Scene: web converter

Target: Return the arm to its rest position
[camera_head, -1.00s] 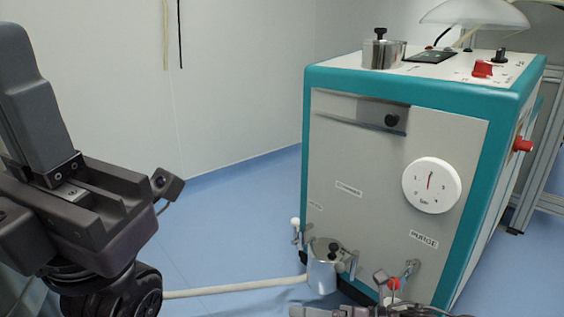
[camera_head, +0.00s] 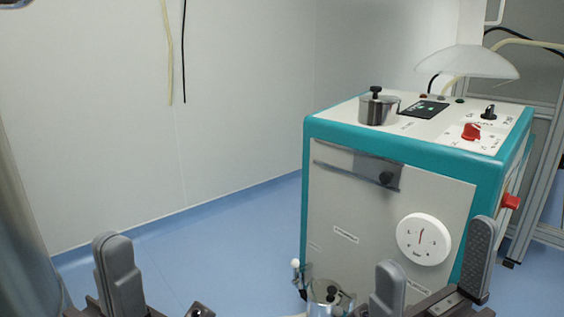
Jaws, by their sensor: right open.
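My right gripper (camera_head: 435,246) is at the bottom right of the head view. Its two grey fingers stand wide apart with nothing between them, in front of the lower part of the teal and white machine (camera_head: 340,200). My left gripper (camera_head: 118,272) is at the bottom left. The rest of both arms is below the picture edge.
The machine carries a steel lidded pot (camera_head: 379,107), a red knob (camera_head: 471,132) and a gauge (camera_head: 423,239). A second steel pot (camera_head: 326,296) is low at its front.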

